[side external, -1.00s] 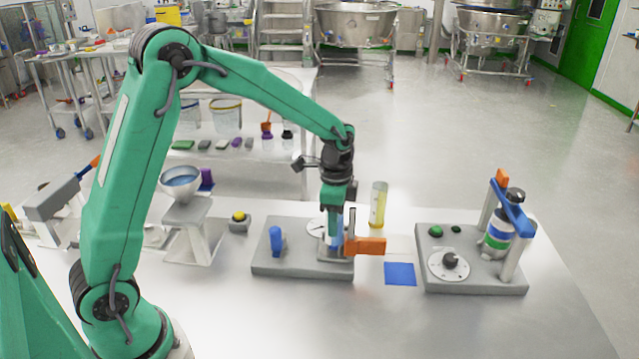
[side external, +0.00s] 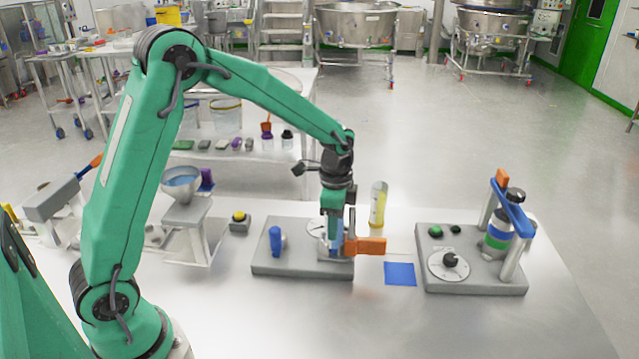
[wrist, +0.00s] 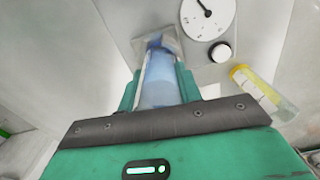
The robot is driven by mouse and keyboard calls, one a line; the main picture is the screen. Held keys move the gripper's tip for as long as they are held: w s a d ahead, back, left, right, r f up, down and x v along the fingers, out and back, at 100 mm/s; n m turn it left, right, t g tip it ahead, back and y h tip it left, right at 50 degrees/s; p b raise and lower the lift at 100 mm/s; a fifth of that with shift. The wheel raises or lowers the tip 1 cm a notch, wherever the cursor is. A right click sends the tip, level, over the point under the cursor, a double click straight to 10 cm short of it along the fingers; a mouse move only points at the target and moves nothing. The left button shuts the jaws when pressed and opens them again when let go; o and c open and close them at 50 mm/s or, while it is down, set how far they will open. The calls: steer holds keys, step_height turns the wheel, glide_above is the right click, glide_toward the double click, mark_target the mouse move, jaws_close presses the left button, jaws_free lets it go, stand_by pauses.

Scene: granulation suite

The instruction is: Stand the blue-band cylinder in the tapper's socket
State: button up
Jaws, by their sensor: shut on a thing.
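My gripper (side external: 334,238) is shut on the blue-band cylinder (wrist: 160,80), a clear tube with blue on it. It points down over the right part of a grey base, which appears to be the tapper (side external: 275,265). This base has a blue knob at its left and an orange lever at its right. In the wrist view the cylinder's far end meets a pale, squarish piece (wrist: 176,42). I cannot tell whether that is the socket or the cylinder's foot, or whether the cylinder is seated. My fingers hide much of the cylinder in the side view.
A yellow-banded cylinder (side external: 378,206) stands just right of the tapper, behind a blue square (side external: 400,273). A second grey unit (side external: 475,285) with a blue crossbar is farther right. A funnel stand (side external: 187,225) and yellow button box (side external: 239,221) are left. The front table is clear.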

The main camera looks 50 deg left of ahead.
stand_by(0.4)
steer(key=o, duration=1.4)
steer(key=shift+o, duration=0.2)
step_height(320, 180, up, 8)
stand_by(0.6)
stand_by(0.4)
steer(key=s+r+n+t, duration=0.2)
steer(key=s+r+n, duration=0.2)
steer(key=s, duration=0.7)
steer(key=s+r+n+t, duration=0.3)
steer(key=s+n, duration=0.3)
steer(key=s, duration=0.5)
steer(key=shift+s+a+r+t, duration=0.15)
steer(key=shift+s+r+t, duration=0.15)
steer(key=shift+r, duration=0.15)
